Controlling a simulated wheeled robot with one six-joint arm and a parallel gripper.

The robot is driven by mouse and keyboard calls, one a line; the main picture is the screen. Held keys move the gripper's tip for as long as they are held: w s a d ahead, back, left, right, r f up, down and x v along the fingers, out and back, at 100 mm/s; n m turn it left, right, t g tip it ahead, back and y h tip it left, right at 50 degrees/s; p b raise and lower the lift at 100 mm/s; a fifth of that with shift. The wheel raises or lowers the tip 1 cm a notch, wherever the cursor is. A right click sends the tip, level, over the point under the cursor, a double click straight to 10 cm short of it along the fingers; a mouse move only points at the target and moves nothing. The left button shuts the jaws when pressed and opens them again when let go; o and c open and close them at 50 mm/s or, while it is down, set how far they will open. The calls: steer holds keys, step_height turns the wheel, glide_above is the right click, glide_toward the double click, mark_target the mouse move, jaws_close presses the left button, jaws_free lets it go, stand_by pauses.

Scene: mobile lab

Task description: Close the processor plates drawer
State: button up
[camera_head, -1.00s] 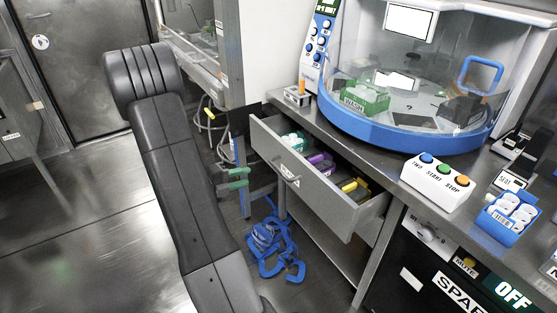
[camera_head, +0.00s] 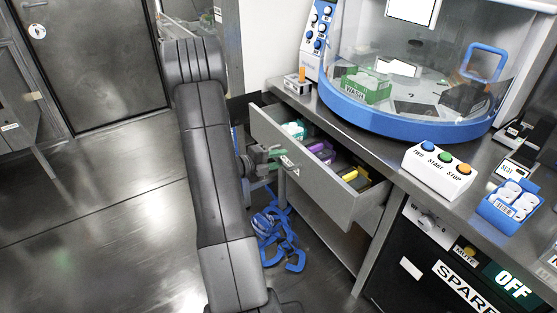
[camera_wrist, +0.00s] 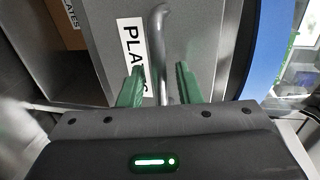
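The grey plates drawer (camera_head: 325,203) stands pulled out from under the bench in the head view. Its front fills much of the wrist view, with a white label reading "PLA..." (camera_wrist: 132,50) and a metal bar handle (camera_wrist: 160,45). My gripper (camera_head: 277,153) is at the drawer front in the head view. In the wrist view its two green fingers (camera_wrist: 159,84) are apart, one on each side of the handle, with gaps visible. Whether a finger touches the drawer front I cannot tell. The handle is mostly hidden in the head view.
White, purple and yellow-topped items (camera_head: 322,152) lie in the drawer. Above is the bench with a blue-rimmed machine (camera_head: 400,125), a button box (camera_head: 437,172) and a blue rack (camera_head: 510,207). Blue straps (camera_head: 278,240) lie on the floor below. Open floor is at left.

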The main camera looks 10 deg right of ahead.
mark_target(318, 145)
steer(key=shift+d, duration=0.2)
steer(key=shift+c, duration=0.2)
jaws_close()
steer(key=r+b+x, duration=0.1)
steer(key=x, duration=0.4)
steer(key=r+b+x, duration=0.1)
steer(key=x, duration=0.4)
steer(key=r+b+x, duration=0.1)
steer(key=x, duration=0.4)
steer(key=shift+w+d, duration=0.2)
steer(key=shift+d, duration=0.45)
steer(key=shift+w+d, duration=0.1)
steer(key=shift+d, duration=0.1)
steer(key=shift+r, duration=0.15)
